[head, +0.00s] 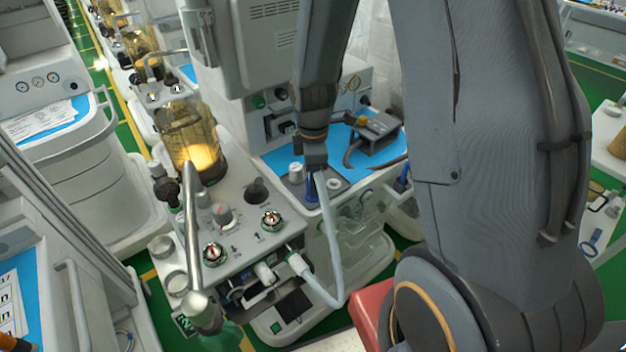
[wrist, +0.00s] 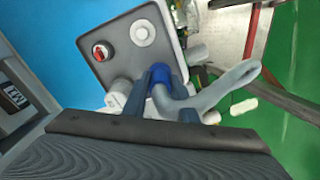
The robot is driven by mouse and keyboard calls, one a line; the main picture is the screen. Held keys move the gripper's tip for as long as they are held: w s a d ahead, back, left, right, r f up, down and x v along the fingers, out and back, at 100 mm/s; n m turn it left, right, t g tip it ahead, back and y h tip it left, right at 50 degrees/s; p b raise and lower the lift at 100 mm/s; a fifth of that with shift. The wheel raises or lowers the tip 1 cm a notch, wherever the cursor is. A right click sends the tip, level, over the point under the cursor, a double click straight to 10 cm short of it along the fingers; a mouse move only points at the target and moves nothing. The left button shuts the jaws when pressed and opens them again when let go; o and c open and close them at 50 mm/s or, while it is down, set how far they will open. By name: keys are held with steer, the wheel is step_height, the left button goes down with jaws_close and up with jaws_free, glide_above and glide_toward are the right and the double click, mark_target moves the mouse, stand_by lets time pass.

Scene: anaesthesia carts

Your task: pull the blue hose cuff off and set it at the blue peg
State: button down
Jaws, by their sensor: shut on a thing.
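The blue hose cuff (head: 312,190) stands upright under my gripper (head: 314,168), at the small grey panel of the cart. In the wrist view the cuff (wrist: 162,76) sits between the fingers of my gripper (wrist: 168,98), which is shut on it. A pale grey hose (head: 333,240) runs from the cuff down in a loop to a white connector on the cart's front. I cannot tell whether the cuff is still seated on its port. A small blue upright piece (head: 403,172), perhaps the blue peg, shows at the cart's right edge.
The grey panel (wrist: 112,66) carries a red-topped knob (wrist: 101,51) and a white round cap (wrist: 143,33). A dark device (head: 377,132) lies on the blue mat (head: 277,160) behind. A lit amber canister (head: 190,137) stands left. Green floor lies right.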

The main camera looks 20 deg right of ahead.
steer(key=shift+f+b, duration=0.3)
steer(key=shift+f, duration=0.4)
steer(key=c, duration=1.4)
jaws_free()
steer(key=shift+o, duration=0.2)
steer(key=shift+r, duration=0.1)
steer(key=shift+r+b, duration=0.8)
steer(key=shift+r, duration=3.1)
steer(key=s+r+m+t+b, duration=0.1)
steer(key=s+m, duration=0.8)
steer(key=m, duration=0.6)
steer(key=shift+s+r+m+b, duration=0.2)
steer(key=shift+r+m+b, duration=0.05)
steer(key=shift+m+b, duration=0.1)
